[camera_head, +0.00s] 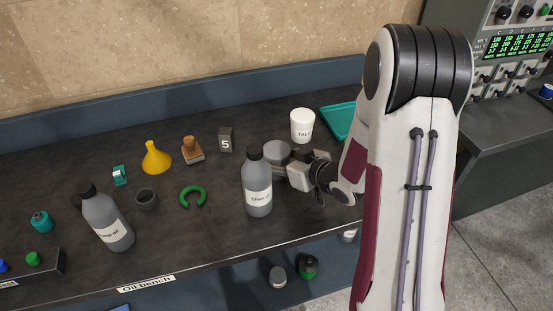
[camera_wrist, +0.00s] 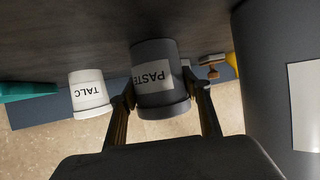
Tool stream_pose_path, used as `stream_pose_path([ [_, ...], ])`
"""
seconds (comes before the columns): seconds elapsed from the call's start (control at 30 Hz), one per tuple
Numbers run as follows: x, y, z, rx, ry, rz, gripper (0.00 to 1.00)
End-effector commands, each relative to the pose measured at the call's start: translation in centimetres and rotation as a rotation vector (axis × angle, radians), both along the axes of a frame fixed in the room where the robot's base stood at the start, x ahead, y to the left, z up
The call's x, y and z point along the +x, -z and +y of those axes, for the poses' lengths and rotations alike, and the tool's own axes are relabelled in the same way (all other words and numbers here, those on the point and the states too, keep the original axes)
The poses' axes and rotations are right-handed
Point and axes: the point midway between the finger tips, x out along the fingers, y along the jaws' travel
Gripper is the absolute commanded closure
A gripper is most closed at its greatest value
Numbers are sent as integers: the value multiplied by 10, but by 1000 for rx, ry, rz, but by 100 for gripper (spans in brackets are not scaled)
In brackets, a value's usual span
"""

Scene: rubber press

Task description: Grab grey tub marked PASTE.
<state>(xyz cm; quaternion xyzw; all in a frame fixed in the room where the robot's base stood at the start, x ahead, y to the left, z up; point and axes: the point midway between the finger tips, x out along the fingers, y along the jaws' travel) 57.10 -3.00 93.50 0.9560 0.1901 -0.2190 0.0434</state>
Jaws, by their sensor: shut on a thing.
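The grey tub marked PASTE (camera_wrist: 150,62) is between the two fingers of my gripper (camera_wrist: 162,100) in the wrist view. The gripper is shut on its sides, near the lid end. In the head view the tub's grey top (camera_head: 277,149) shows behind a grey bottle, which hides most of its body. My gripper (camera_head: 288,172) reaches it from the right there, with its fingertips partly hidden. I cannot tell whether the tub's base touches the bench.
The grey bottle (camera_head: 257,185) stands close in front of the tub and looms large at the right in the wrist view (camera_wrist: 275,70). A white TALC tub (camera_head: 302,125) and a teal tray (camera_head: 339,121) are behind. A block marked 5 (camera_head: 225,140) stands left.

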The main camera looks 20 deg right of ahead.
Motion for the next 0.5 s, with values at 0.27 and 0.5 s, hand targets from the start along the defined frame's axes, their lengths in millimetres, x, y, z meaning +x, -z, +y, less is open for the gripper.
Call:
stream_pose_path([
  [0.27,1,-15,0,-1,0,-6,85],
  [0.5,1,-38,0,-2,-1,-6,85],
])
